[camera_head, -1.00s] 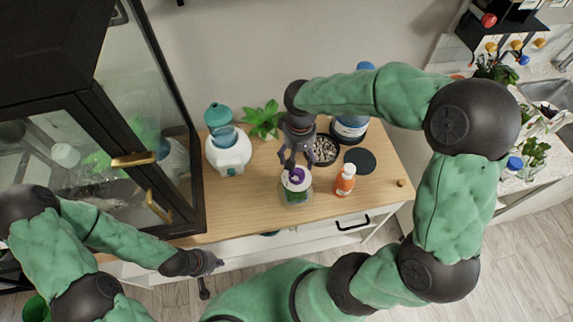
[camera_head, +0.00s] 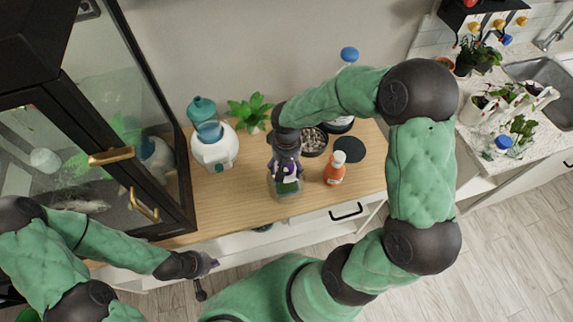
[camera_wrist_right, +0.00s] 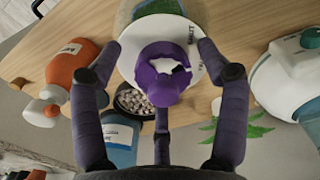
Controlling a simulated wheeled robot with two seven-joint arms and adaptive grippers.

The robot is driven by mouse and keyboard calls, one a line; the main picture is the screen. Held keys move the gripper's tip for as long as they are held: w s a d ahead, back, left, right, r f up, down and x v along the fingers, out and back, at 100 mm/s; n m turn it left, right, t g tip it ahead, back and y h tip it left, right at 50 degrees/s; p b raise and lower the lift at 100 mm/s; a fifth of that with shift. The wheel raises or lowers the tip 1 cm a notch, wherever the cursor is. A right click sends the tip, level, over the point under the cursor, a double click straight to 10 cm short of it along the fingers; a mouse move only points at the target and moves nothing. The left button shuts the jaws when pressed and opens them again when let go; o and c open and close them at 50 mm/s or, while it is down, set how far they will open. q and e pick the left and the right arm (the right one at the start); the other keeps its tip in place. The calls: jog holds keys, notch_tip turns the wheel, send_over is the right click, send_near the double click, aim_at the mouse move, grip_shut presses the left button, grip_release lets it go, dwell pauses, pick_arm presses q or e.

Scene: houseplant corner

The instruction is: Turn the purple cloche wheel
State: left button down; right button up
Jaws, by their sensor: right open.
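The purple cloche wheel (camera_wrist_right: 163,78) sits on a round white lid with dark lettering (camera_wrist_right: 133,57) in the right wrist view. In the head view the glass cloche (camera_head: 286,186) stands near the front edge of the wooden top, and my right gripper largely hides the wheel. My right gripper (camera_head: 286,165) is above the cloche, pointing down. In the wrist view its fingers (camera_wrist_right: 165,75) are open and spread around the wheel, with a visible gap on each side. My left gripper (camera_head: 203,266) is low at the left, in front of the cabinet and away from the cloche; its finger state is unclear.
An orange bottle (camera_head: 335,168) stands close to the right of the cloche. A pebble bowl (camera_head: 314,142), a dark disc (camera_head: 350,149), a white-and-teal dispenser (camera_head: 214,148) and a green plant (camera_head: 250,112) are nearby. A glass cabinet (camera_head: 125,140) stands at the left.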

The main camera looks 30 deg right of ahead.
jog(key=c, duration=1.1)
jog(key=n+p, duration=0.1)
jog(key=n, duration=0.2)
jog(key=shift+s, duration=0.1)
jog(key=shift+d+n+p, duration=0.1)
jog(key=shift+n+p, duration=0.4)
jog(key=shift+n, duration=0.8)
jog(key=shift+c, duration=0.2)
jog(key=o, duration=1.1)
jog(key=shift+o, duration=0.2)
